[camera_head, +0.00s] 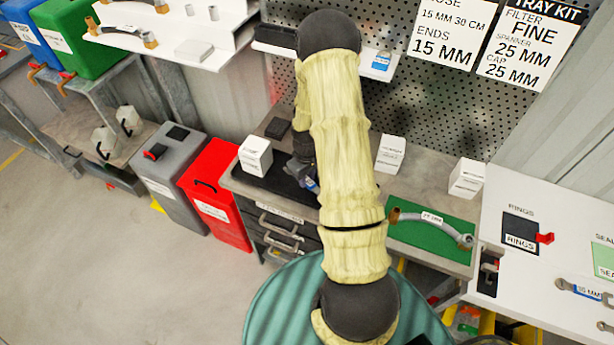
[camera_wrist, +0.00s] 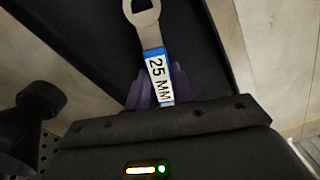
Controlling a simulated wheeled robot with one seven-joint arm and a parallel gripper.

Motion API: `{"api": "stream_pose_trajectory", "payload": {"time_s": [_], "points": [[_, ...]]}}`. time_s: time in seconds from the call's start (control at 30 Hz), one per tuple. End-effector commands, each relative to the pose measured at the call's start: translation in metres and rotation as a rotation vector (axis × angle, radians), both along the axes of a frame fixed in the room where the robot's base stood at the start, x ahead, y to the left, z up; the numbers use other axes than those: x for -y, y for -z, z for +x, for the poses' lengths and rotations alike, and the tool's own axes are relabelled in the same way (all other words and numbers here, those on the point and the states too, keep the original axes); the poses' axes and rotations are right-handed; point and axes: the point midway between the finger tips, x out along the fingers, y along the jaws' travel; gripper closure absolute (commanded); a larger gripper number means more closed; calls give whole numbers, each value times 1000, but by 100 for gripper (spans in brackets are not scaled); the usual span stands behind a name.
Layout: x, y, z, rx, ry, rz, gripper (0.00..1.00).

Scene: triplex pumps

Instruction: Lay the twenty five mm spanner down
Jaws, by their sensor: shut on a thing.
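The 25 mm spanner (camera_wrist: 157,68) has a blue-and-white handle label reading "25 MM" and a grey ring end pointing away from my gripper. My gripper (camera_wrist: 155,92) is shut on its labelled handle, with purple fingers on both sides. Below the spanner lies a long dark mat or tray (camera_wrist: 85,40) on the bench; I cannot tell whether the spanner touches it. In the head view the dark mat (camera_head: 270,184) is partly hidden behind my arm, and my gripper (camera_head: 311,184) is low over its right part. The spanner is mostly hidden there.
White boxes (camera_head: 255,156) (camera_head: 390,154) (camera_head: 466,178) stand on the bench. A green mat (camera_head: 420,240) at right bears a hose (camera_head: 440,224). A small dark block (camera_head: 277,128) lies behind the dark mat. A perforated panel (camera_head: 420,100) rises behind. Red (camera_head: 214,195) and grey bins stand left.

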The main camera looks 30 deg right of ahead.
Motion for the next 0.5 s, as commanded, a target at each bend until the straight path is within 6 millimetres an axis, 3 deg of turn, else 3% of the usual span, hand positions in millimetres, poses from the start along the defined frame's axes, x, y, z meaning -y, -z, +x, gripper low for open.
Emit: {"api": "stream_pose_trajectory", "payload": {"time_s": [0.03,0.07,0.17,0.5], "points": [[0,3,0,0,0,0,100],[0,3,0,0,1,0,75],[0,2,0,0,1,0,55],[0,0,0,0,1,0,55]]}}
